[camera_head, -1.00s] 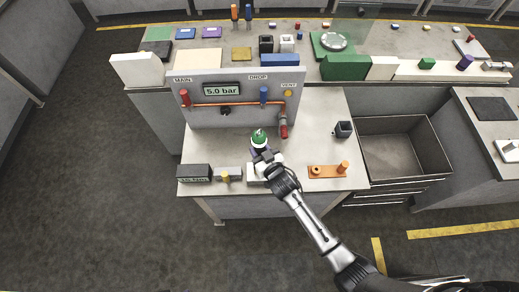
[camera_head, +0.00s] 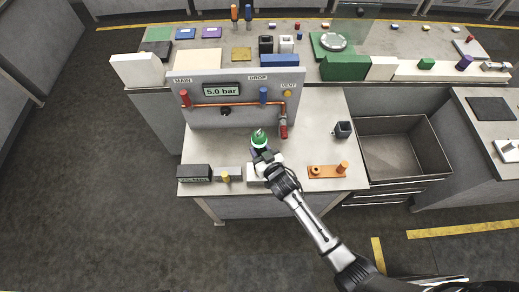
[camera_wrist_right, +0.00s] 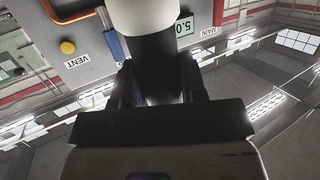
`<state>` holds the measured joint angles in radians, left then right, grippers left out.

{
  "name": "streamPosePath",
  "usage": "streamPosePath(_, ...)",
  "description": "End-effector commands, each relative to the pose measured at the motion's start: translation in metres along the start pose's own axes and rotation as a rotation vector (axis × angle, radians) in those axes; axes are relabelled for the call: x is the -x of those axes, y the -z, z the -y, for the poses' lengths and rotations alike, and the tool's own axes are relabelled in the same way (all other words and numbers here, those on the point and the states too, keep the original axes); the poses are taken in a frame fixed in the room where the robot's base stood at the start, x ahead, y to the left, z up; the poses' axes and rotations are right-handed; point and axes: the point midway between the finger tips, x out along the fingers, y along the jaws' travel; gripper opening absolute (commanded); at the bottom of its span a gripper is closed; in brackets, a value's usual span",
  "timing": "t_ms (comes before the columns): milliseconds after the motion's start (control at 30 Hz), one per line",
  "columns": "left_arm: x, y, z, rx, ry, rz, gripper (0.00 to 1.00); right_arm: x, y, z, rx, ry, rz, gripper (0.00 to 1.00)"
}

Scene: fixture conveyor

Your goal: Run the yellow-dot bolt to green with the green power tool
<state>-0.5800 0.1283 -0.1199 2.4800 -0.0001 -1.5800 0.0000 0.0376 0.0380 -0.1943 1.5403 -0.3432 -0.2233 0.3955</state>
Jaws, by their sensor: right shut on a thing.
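The green power tool (camera_head: 259,138) stands upright over the front middle of the bench, with a green top and a white band. My right gripper (camera_head: 264,157) is shut on its body. In the right wrist view the tool's white and dark body (camera_wrist_right: 150,55) sits between the fingers (camera_wrist_right: 155,90). The yellow-dot bolt cannot be made out; the tool and gripper hide what is below them. A small yellow piece (camera_head: 226,177) shows on a grey block left of the tool. My left gripper is in neither view.
A panel (camera_head: 235,115) with a 5.0 bar display (camera_head: 221,91) stands behind the tool. An orange fixture (camera_head: 327,171) lies to the right, and a dark box (camera_head: 194,173) to the left. A dark cup (camera_head: 343,130) stands near the open drawer (camera_head: 400,130).

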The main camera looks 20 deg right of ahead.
Motion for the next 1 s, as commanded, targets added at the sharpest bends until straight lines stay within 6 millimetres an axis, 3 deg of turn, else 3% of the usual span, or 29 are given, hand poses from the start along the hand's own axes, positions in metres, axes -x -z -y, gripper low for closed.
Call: streamPosePath(1000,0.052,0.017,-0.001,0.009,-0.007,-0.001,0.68,0.011,0.059,0.001,-0.001,0.001,-0.01,0.0)
